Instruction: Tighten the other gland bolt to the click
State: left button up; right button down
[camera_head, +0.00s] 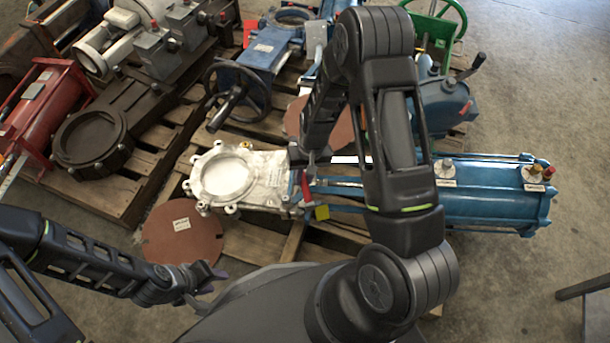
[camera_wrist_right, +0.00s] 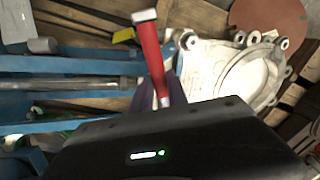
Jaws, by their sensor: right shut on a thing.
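The valve has a silver body (camera_head: 258,165) with a round port and a long blue cylinder (camera_head: 485,205) to its right. In the head view my right gripper (camera_head: 308,168) is over the gland area between them. It is shut on a red-handled tool (camera_head: 305,187), which also shows in the right wrist view (camera_wrist_right: 152,62) with a silvery end. The tool lies close to the gland end of the valve body (camera_wrist_right: 205,62). The gland bolts are too small or hidden to tell apart, as is any contact with them. My left gripper (camera_head: 212,273) is low at left, apart from the valve; its fingers are unclear.
A brown disc (camera_head: 182,232) lies near my left gripper. A blue valve with a handwheel (camera_head: 238,92) stands behind the silver body. A yellow tag (camera_head: 322,212) hangs by the gland. Red (camera_head: 40,105) and dark (camera_head: 93,138) valves crowd the left pallet.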

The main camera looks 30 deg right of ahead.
jog(key=shift+a, duration=0.15)
jog(key=shift+w+a+m, duration=0.25)
jog(key=shift+a+m, duration=0.25)
jog(key=shift+a, duration=0.05)
jog(key=shift+a, duration=0.15)
dwell(0.5)
jog(key=shift+w+a+m+p, duration=0.3)
jog(key=shift+a+m, duration=0.2)
jog(key=shift+m, duration=0.1)
jog(key=shift+a, duration=0.2)
jog(key=shift+w+a+f, duration=0.1)
jog(key=shift+w+a+m+t, duration=0.25)
jog(key=shift+a+m+t, duration=0.1)
jog(key=shift+m, duration=0.15)
jog(key=shift+w+a, duration=0.1)
jog(key=shift+a, duration=0.1)
dwell(0.4)
jog(key=shift+w+a+m+h+p, duration=0.3)
jog(key=shift+a+m, duration=0.15)
jog(key=shift+m, duration=0.15)
